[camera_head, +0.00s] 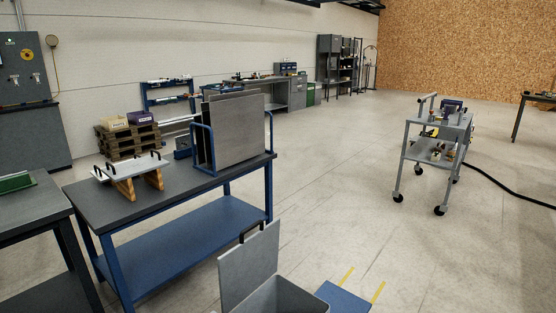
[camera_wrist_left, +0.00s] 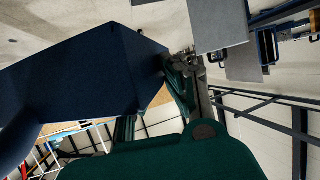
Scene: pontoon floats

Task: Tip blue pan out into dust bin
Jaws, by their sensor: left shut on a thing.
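The blue pan (camera_wrist_left: 85,75) fills much of the left of the left wrist view as a large dark blue box-like shape. My left gripper (camera_wrist_left: 180,82) is shut on its right edge, among dark green and grey finger parts. The pan's inside and contents are hidden. The grey dust bin (camera_head: 285,298) stands at the bottom edge of the head view, its lid (camera_head: 250,268) raised upright. Only the bin's upper part shows. Neither gripper nor the pan is in the head view, so their distance from the bin cannot be told. My right gripper is not in view.
A blue-framed bench (camera_head: 175,225) stands left of the bin, with a rack of grey sheets (camera_head: 238,130) and a small plate on wooden supports (camera_head: 132,175). A blue panel with yellow strips (camera_head: 342,298) is right of the bin. A grey trolley (camera_head: 435,150) stands beyond open floor.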

